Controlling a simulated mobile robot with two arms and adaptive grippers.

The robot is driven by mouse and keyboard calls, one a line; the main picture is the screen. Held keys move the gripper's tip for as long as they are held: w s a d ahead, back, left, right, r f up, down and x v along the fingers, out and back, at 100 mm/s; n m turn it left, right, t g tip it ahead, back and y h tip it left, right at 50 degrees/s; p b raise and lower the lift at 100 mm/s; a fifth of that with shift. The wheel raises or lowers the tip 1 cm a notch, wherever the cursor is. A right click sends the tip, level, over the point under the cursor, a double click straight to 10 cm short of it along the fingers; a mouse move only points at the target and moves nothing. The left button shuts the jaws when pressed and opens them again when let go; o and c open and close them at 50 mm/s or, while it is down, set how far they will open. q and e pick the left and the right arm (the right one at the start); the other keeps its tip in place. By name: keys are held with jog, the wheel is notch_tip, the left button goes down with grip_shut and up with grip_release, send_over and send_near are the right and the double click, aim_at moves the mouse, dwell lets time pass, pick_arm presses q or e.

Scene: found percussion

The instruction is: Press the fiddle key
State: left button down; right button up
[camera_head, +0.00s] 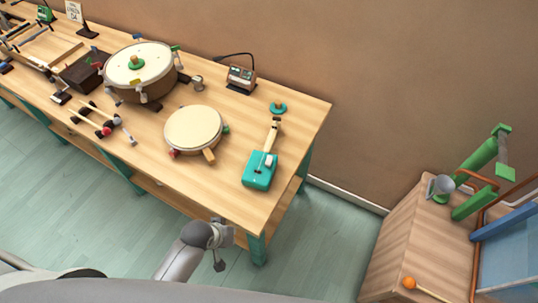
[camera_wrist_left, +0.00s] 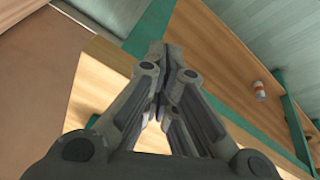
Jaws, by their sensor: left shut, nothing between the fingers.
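A teal fiddle-shaped instrument (camera_head: 260,170) with a pale wooden neck lies near the right end of the long wooden table. A small white block, which looks like its key (camera_head: 269,160), sits on its body. My left gripper (camera_head: 222,232) is low at the table's front edge, in front of the fiddle and apart from it. In the left wrist view its fingers (camera_wrist_left: 166,52) are together and empty, pointing toward the table's wood and teal frame. My right gripper is not in view.
A round drum pad (camera_head: 194,130) lies left of the fiddle, a larger drum (camera_head: 140,70) behind it. A small meter box (camera_head: 241,78) and a teal disc (camera_head: 278,108) stand behind. The table (camera_head: 230,195) has bare wood around the fiddle. A wooden cabinet (camera_head: 410,230) stands right.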

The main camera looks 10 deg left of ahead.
pick_arm(q)
jog(key=w+d+r+n+t+h+p, duration=0.1)
jog(key=w+d+r+n, duration=0.3)
jog(key=w+r+n, duration=0.4)
jog(key=w+d+r+n+t+h+p, duration=0.2)
jog(key=w+d+r+n, duration=0.3)
jog(key=w, duration=1.2)
notch_tip(320, 180, up, 5)
jog(key=n+h, duration=0.1)
jog(key=n, duration=0.3)
jog(key=shift+r+h, duration=0.15)
jog(key=shift+h, duration=0.25)
jog(key=b, duration=0.9)
send_over(271, 162)
notch_tip(271, 162, down, 8)
jog(key=shift+r, duration=0.2)
jog(key=shift+f, duration=0.65)
jog(key=shift+f, duration=0.2)
